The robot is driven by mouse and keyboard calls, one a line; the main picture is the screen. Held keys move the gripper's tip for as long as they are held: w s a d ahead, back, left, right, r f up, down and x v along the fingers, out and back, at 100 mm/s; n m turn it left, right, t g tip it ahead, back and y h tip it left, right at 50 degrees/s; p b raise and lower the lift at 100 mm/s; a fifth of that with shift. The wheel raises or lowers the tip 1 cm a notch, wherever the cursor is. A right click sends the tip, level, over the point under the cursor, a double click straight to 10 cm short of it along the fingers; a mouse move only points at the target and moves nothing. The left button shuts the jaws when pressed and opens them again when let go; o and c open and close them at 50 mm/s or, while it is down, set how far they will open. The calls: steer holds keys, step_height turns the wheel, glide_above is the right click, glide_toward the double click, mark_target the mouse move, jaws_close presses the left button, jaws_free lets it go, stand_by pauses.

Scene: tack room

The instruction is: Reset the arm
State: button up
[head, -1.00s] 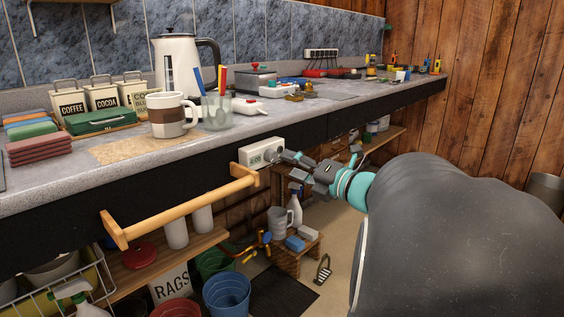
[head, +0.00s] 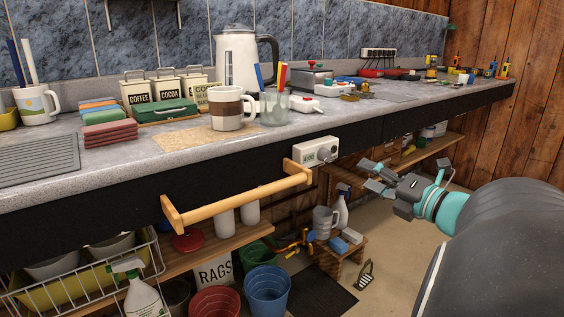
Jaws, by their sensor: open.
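My gripper (head: 374,178) is open and empty in the head view. It hangs in free air in front of the counter's dark front edge, at the right of the picture. A white timer box (head: 316,152) with a small display and a round dark knob is fixed to the counter front, left of my gripper. The gripper is apart from the knob, with a clear gap between them. My arm comes in from the lower right and hides part of the floor and the wall there.
A wooden rail (head: 240,200) juts from the counter front. The counter (head: 60,170) holds a brown-banded mug (head: 229,109), a kettle (head: 240,62) and canisters. Below stand a blue bucket (head: 267,290) and a small wooden stool (head: 338,262). Open floor lies beneath my gripper.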

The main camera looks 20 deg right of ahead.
steer(key=s+a+f+n+g+y, duration=0.1)
steer(key=s+a+f+n+g, duration=0.3)
steer(key=a+n, duration=0.5)
steer(key=s+a+f+n+g, duration=0.1)
steer(key=a+f+n+g, duration=0.55)
steer(key=a+n, duration=0.25)
steer(key=s+f+n+h, duration=0.1)
steer(key=s+n, duration=0.3)
steer(key=n, duration=0.4)
steer(key=s+a+f+n+h, duration=0.1)
steer(key=s+f+n+h, duration=0.1)
steer(key=n, duration=0.7)
steer(key=s+a+f+n+h, duration=0.1)
steer(key=s+n+h, duration=0.3)
steer(key=n, duration=0.5)
steer(key=shift+s+f+g, duration=0.35)
steer(key=shift+s+g, duration=0.1)
steer(key=shift+s, duration=0.35)
steer(key=shift+a, duration=0.1)
